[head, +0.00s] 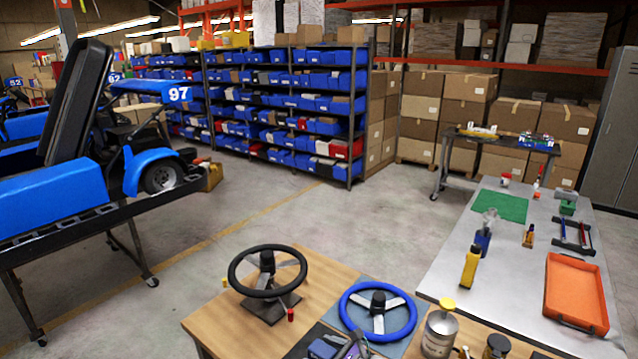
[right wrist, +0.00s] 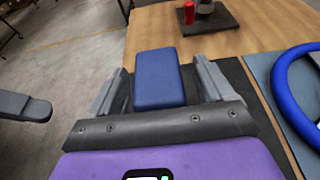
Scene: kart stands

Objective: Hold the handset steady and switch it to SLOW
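A blue block-shaped thing, which I take for the handset (right wrist: 158,80), lies on a dark mat (right wrist: 232,72) on the wooden bench, between the fingers of my right gripper (right wrist: 159,68). The gripper is open, with a gap on each side of the block. Its body hides the block's near end. No switch or SLOW marking can be read. In the head view the handset (head: 323,348) shows at the bottom edge beside my right gripper (head: 352,346). A dark grey rounded part, perhaps of my left gripper (right wrist: 28,107), shows at the left of the wrist view.
A black steering wheel (head: 267,272) on a stand, a blue steering wheel (head: 378,312), a small red piece (head: 291,315) and a tin (head: 438,333) are on the wooden bench (head: 222,322). A grey table (head: 470,285) with an orange tray (head: 577,292) stands at right.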

